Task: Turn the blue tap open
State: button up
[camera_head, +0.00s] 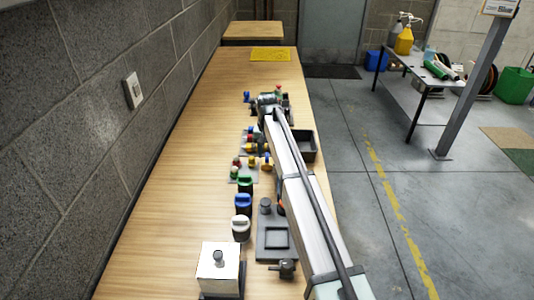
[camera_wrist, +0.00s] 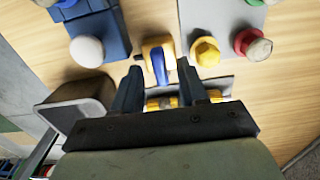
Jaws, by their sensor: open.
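The blue tap (camera_wrist: 160,67) shows in the wrist view as a blue lever on a yellow body, upper middle of the picture. My gripper (camera_wrist: 159,72) is open, with one dark finger on each side of the lever in the picture. I see no contact between the fingers and the lever, and the depth between them is hard to judge. In the head view, my arm reaches along the right side of the bench, and small blue and yellow fittings (camera_head: 250,139) lie left of it. I cannot tell there which is the tap.
In the wrist view, a yellow knob (camera_wrist: 205,52) and a red wheel (camera_wrist: 251,43) stand right of the tap. A blue block (camera_wrist: 100,35) and a dark box (camera_wrist: 72,100) lie left. The bench's left side (camera_head: 180,170) is clear in the head view.

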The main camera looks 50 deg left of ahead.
jog(key=shift+f, duration=0.4)
grip_shut()
